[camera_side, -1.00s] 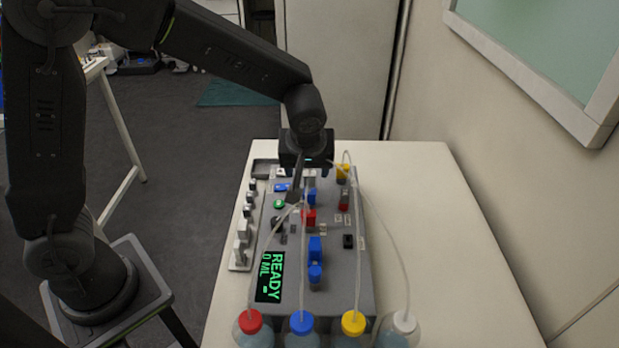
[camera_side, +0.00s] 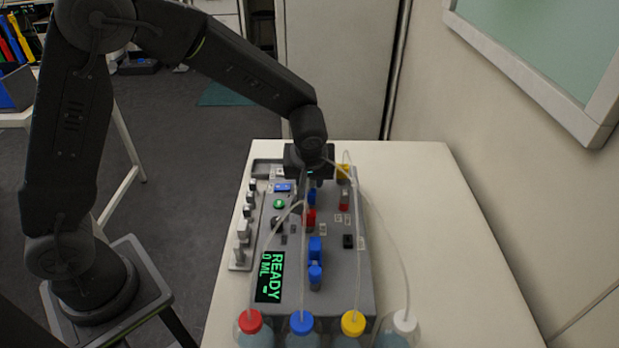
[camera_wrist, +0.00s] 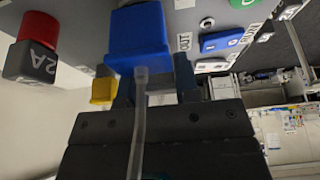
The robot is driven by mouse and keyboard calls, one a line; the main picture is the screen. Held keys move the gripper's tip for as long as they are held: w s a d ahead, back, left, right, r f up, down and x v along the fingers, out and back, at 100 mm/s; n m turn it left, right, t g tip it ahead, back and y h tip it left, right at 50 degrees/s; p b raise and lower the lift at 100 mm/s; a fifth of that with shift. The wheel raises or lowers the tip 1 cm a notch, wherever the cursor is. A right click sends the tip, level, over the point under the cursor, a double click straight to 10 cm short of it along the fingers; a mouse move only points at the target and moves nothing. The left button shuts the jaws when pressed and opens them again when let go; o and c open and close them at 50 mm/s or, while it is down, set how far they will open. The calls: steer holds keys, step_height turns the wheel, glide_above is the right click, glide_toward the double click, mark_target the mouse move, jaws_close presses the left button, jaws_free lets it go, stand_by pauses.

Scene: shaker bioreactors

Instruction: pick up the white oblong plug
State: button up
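No oblong white plug can be told with certainty. Several light grey-white pieces, such as this pale block (camera_side: 243,229), stand on a narrow rail (camera_side: 240,266) left of the grey device (camera_side: 337,297) in the side view. My gripper (camera_side: 312,184) is low over the far part of the device, to the right of the rail's far end. In the wrist view its two fingers (camera_wrist: 155,88) are apart. A blue block (camera_wrist: 139,38) with a clear tube hides their tips, so what lies between them is not visible.
Clear tubes arch from the device to bottles with red (camera_side: 250,321), blue (camera_side: 301,322), yellow (camera_side: 353,322) and white (camera_side: 404,321) caps. A tube crosses my gripper in the wrist view. A red-and-grey block (camera_wrist: 36,46) is left there. The table's right side (camera_side: 450,240) is clear.

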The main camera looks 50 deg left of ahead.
steer(key=c, duration=0.4)
